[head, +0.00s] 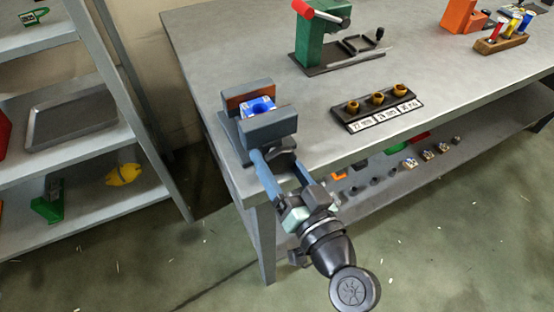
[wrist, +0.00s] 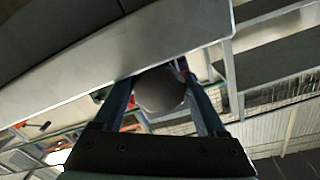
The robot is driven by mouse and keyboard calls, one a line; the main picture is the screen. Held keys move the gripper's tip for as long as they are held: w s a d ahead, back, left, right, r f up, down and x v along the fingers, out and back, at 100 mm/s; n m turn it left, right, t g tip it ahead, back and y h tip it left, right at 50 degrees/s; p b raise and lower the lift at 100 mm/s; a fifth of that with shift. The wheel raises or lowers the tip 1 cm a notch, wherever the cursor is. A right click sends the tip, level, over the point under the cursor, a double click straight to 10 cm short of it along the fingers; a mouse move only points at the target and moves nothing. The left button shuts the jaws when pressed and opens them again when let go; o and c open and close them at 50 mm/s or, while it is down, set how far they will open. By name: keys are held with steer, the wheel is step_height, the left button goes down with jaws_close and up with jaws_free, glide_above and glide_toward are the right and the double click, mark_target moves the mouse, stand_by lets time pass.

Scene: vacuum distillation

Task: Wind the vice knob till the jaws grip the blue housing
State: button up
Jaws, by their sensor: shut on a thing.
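The bench vice (head: 268,127) sits at the near left corner of the table, with a dark grey front jaw and a back jaw with a brown inner face. The blue housing (head: 258,105) stands between the jaws, with a dark round hole in its top. I cannot tell if both jaws touch it. My gripper (head: 277,160) is at the vice's near side, its blue fingers shut on the vice knob. The knob (wrist: 160,90) shows in the wrist view as a round grey end between the fingers; the arm mostly hides it in the head view.
A black holder with brass-coloured pieces (head: 378,98) lies right of the vice. A green press (head: 312,40) with a red handle stands further back. An orange block (head: 460,16) and a wooden rack (head: 502,40) are at the far right. Shelves (head: 70,120) stand left, across a floor gap.

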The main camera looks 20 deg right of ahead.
mark_target(281, 169)
steer(key=shift+d+r+m, duration=0.1)
steer(key=shift+r+m, duration=0.2)
steer(key=shift+r, duration=0.05)
steer(key=o, duration=1.1)
steer(key=shift+o, duration=1.1)
steer(key=shift+f, duration=0.15)
steer(key=shift+s+d+f+b, duration=0.15)
steer(key=shift+s+f+b, duration=0.25)
steer(key=shift+s+f, duration=0.15)
steer(key=shift+s, duration=0.25)
steer(key=s, duration=0.2)
steer(key=shift+s+r+b, duration=0.3)
steer(key=shift+s+r, duration=0.1)
steer(key=shift+s+f, duration=0.2)
steer(key=shift+f, duration=0.1)
steer(key=shift+s+b, duration=0.3)
steer(key=shift+b, duration=0.05)
steer(key=s+b, duration=0.4)
steer(key=s, duration=0.5)
steer(key=shift+s+r, duration=0.25)
steer(key=shift+r, duration=0.05)
